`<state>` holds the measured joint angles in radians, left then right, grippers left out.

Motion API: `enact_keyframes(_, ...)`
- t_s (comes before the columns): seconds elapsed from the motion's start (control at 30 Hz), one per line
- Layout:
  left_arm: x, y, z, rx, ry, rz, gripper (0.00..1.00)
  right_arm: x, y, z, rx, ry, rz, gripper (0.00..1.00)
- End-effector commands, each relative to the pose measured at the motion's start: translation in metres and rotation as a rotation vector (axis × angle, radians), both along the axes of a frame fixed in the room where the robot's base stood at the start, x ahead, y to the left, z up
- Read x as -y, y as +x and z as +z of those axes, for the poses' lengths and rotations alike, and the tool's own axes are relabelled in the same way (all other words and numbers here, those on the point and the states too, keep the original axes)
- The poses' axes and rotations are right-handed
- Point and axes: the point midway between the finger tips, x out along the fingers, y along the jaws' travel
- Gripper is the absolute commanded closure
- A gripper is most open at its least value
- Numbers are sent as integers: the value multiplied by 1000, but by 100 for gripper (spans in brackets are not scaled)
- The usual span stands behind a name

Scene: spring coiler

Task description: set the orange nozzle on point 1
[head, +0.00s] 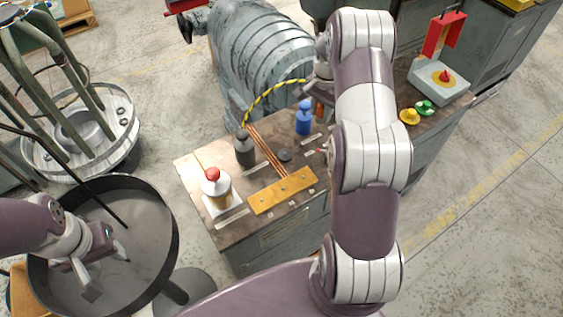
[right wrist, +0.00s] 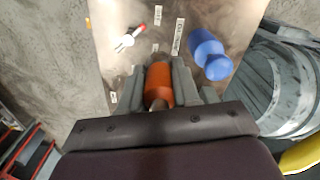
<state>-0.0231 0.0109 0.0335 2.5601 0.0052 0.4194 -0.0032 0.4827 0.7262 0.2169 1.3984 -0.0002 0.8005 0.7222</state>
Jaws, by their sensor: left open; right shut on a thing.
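My right gripper (right wrist: 159,82) is shut on the orange nozzle (right wrist: 158,88), which sits between its fingers above the brown bench top in the right wrist view. In the head view the orange nozzle (head: 320,110) shows only as a small patch beside my right arm, which hides most of that gripper. The blue nozzle (right wrist: 210,55) stands to the right of it in the wrist view and also shows in the head view (head: 303,118). My left gripper (head: 108,270) is open and empty over a dark round pan. I cannot read which bench label is point 1.
The bench (head: 190,165) carries a dark bottle (head: 244,149), a red-topped piece (head: 215,185), a yellow plate (head: 283,191) with copper rods, and a small red-and-white piece (right wrist: 131,38). Yellow and green knobs (head: 425,107) and a red-framed device (head: 440,75) stand at the right.

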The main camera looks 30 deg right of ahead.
Motion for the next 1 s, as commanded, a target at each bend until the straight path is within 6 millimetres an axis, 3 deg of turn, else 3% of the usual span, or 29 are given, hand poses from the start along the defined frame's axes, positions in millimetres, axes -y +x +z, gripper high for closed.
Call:
enact_keyframes(0.03,0,0,14,0,0,0,57,-10,4,13,1,-1,23,100)
enact_keyframes(0.1,0,0,27,0,0,0,57,-31,6,20,0,0,65,100)
enact_keyframes(0.27,0,0,65,1,0,0,57,-97,-7,23,-4,2,194,100)
enact_keyframes(0.4,0,0,106,1,0,0,57,-163,-35,15,-7,3,332,100)
enact_keyframes(0.5,0,0,128,1,0,0,57,-201,-62,4,-7,2,421,100)
enact_keyframes(0.6,0,0,140,1,0,0,57,-223,-85,-10,-4,1,478,100)
enact_keyframes(0.77,0,0,144,0,0,0,57,-236,-108,-32,-2,1,512,100)
enact_keyframes(0.83,0,0,142,0,0,0,57,-236,-109,-41,0,0,506,100)
enact_keyframes(1.0,0,0,140,0,0,0,57,-236,-95,-43,3,-1,499,100)
